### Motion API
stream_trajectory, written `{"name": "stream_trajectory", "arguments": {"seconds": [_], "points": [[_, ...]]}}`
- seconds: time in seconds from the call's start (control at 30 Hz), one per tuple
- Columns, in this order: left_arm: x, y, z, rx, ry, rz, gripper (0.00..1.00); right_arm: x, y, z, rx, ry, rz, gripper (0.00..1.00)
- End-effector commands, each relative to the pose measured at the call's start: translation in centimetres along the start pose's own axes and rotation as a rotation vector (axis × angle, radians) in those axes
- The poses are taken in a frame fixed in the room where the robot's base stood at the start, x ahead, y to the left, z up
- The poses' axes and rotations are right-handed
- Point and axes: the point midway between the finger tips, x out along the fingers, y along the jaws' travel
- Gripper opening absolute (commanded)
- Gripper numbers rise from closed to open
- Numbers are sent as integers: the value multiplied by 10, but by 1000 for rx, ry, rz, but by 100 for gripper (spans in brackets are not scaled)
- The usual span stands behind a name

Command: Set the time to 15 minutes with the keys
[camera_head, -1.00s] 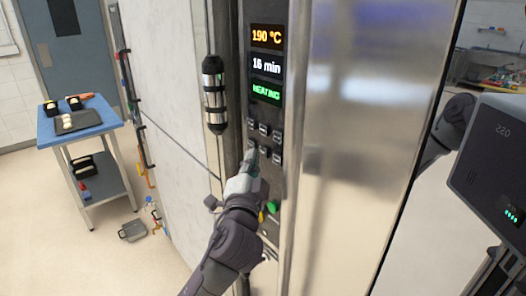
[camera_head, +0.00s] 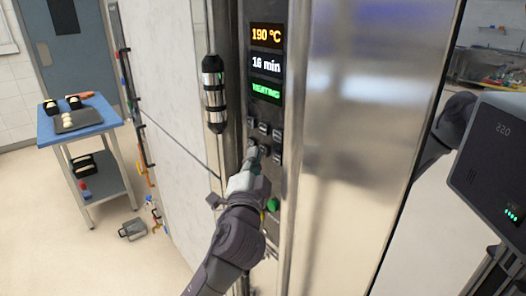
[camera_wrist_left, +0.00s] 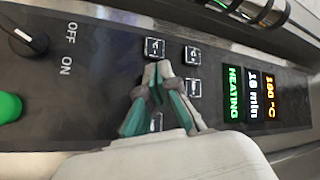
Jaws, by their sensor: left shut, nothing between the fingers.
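The oven's control panel (camera_head: 241,85) has an orange 190 °C display (camera_head: 266,36), a white time display (camera_head: 266,65) that appears to read 16 min, and a green HEATING display (camera_head: 266,92). Small dark keys (camera_head: 277,135) sit below the displays. They also show in the left wrist view, where an upper key (camera_wrist_left: 155,47) and the keys nearer the displays (camera_wrist_left: 192,55) are visible. My left gripper (camera_head: 257,148) is shut and empty, with its fingertips at the lower keys and partly covering them. I cannot tell whether the tips touch a key. My right gripper is not in view.
A green button (camera_head: 272,205) and a dark ON/OFF knob (camera_wrist_left: 28,38) are on the same panel. A vertical handle (camera_head: 214,95) stands just left of it, and a steel door surface (camera_head: 345,150) is to the right. A blue-topped cart (camera_head: 95,127) stands farther left.

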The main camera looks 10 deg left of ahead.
Motion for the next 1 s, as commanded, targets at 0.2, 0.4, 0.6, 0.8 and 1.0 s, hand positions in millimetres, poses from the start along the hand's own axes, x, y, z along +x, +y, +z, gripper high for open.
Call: {"name": "stream_trajectory", "arguments": {"seconds": [0.2, 0.4, 0.6, 0.8, 1.0], "points": [[0, 0, 0, 0, 0, 0, 0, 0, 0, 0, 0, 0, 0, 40], [2, 1, -1, 0, 0, 0, 0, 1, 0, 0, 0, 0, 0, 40], [3, 2, -2, 0, 0, -1, 0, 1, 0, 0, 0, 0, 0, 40], [5, 3, -3, 0, 0, -1, 0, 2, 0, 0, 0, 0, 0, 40], [6, 5, -4, 0, 0, 0, 0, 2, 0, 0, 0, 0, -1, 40]]}}
